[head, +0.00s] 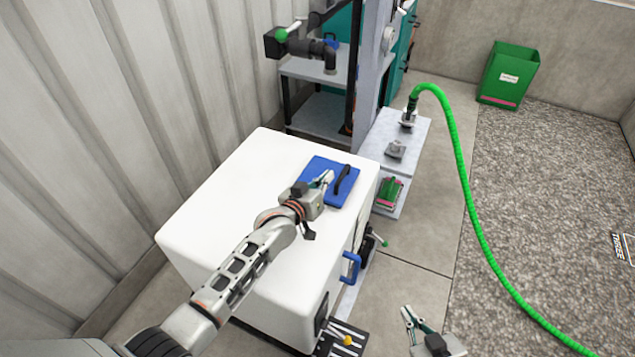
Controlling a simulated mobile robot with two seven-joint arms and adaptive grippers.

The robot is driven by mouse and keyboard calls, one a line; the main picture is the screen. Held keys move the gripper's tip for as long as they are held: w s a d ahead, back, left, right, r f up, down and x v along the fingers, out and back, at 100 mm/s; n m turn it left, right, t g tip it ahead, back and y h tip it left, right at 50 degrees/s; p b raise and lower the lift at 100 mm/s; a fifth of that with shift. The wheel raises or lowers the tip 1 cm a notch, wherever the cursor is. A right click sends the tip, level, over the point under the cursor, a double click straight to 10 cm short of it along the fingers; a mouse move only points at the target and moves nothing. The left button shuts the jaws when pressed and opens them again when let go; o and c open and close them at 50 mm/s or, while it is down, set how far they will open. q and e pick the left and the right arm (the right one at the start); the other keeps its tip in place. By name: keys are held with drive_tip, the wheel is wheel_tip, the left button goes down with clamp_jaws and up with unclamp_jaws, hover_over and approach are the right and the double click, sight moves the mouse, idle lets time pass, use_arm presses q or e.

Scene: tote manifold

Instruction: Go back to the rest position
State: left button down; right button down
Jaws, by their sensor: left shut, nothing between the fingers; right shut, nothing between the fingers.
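My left gripper (326,178) reaches in from the left over the top of a large white box (235,200). It is shut and empty. Its fingertips overlap a blue panel (318,168) with a black handle (343,179) on the box top; I cannot tell whether they touch it. My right gripper (409,316) shows at the bottom, right of the box and in front of the floor. It is shut and empty, and most of its arm is out of view.
A grey cabinet (410,130) stands behind, with a green hose (465,190) curving right. A green bin (509,73) is far back. Floor right of the box is mostly clear.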

use_arm(q)
drive_tip(key=shift+p+v, duration=0.4)
drive_tip(key=shift+v, duration=2.35)
drive_tip(key=s+a+f, duration=0.2)
drive_tip(key=s+f, duration=0.1)
drive_tip(key=s, duration=0.1)
drive_tip(key=s+a+f+y, duration=0.1)
drive_tip(key=s+a+f, duration=0.1)
drive_tip(key=s, duration=0.3)
drive_tip(key=s+a+f+g+y, duration=0.1)
drive_tip(key=s+a+f, duration=0.2)
drive_tip(key=s+a, duration=0.1)
drive_tip(key=shift+s+f+m, duration=0.3)
drive_tip(key=shift+s+m, duration=0.1)
drive_tip(key=shift+s, duration=0.15)
drive_tip(key=s+a+f+m+g+y, duration=0.1)
drive_tip(key=s+a, duration=0.3)
drive_tip(key=s, duration=0.3)
drive_tip(key=s+a+f+m+g+y, duration=0.1)
drive_tip(key=s+a, duration=0.3)
drive_tip(key=s, duration=0.4)
drive_tip(key=shift+a+f, duration=0.4)
drive_tip(key=shift+f, duration=0.1)
